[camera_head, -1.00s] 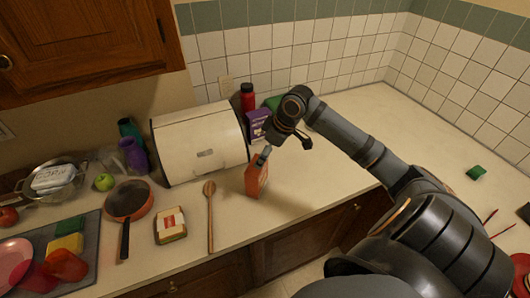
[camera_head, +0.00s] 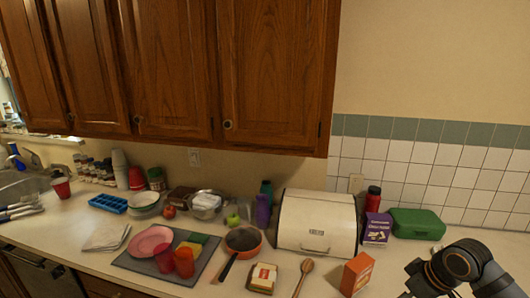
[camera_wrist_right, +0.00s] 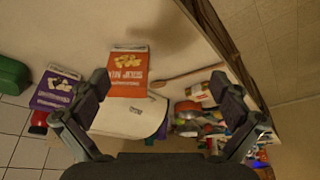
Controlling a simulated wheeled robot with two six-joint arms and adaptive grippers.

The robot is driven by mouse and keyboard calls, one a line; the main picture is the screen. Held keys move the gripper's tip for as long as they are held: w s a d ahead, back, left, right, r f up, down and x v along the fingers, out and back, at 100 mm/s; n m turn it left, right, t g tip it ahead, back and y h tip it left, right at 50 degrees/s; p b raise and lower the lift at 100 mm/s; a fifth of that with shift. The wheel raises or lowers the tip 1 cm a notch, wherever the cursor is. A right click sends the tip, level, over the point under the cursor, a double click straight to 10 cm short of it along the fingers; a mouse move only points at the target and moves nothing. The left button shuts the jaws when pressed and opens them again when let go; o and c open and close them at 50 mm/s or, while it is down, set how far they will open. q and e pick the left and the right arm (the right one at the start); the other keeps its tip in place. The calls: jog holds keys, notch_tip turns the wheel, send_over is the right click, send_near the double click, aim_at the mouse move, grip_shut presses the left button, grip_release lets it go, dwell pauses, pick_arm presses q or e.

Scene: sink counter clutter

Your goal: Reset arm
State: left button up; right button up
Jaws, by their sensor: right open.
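My right arm shows at the lower right of the head view, with the gripper mostly cut off by the bottom edge. In the right wrist view my right gripper (camera_wrist_right: 160,82) is open, its two fingers wide apart with nothing held. An orange box (camera_head: 357,273) stands upright near the counter's front edge, left of my right arm. The orange box (camera_wrist_right: 128,72) also shows in the wrist view, beyond the fingers and apart from them. My left gripper is not in view.
A white bread box (camera_head: 316,222) stands behind the orange box. A purple box (camera_head: 377,229), red bottle (camera_head: 373,200) and green case (camera_head: 417,223) stand at its right. A wooden spoon (camera_head: 303,277), bread packet (camera_head: 263,277) and pan (camera_head: 243,240) lie left. Wooden cabinets (camera_head: 270,70) hang above.

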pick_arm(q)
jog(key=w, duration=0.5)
pick_arm(e)
jog(key=s+a+f, duration=0.5)
jog(key=a+f, duration=0.2)
jog(key=f, duration=0.2)
jog(key=s+a+f+m+h, duration=0.1)
jog(key=s+f+m+h, duration=0.15)
jog(key=s, duration=0.35)
jog(key=s+a+f+m+h, duration=0.1)
jog(key=s+a+m, duration=0.15)
jog(key=s, duration=0.45)
jog(key=d+f+g+b, duration=0.2)
jog(key=d+f+b, duration=0.1)
jog(key=f, duration=2.4)
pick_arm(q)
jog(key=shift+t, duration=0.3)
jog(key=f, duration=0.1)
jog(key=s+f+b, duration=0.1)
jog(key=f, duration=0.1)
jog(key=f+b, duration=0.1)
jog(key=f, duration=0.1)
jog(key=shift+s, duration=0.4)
pick_arm(e)
jog(key=s+d+f, duration=0.1)
jog(key=s+f, duration=1.9)
jog(key=f, duration=0.1)
jog(key=shift+d+m+g, duration=0.4)
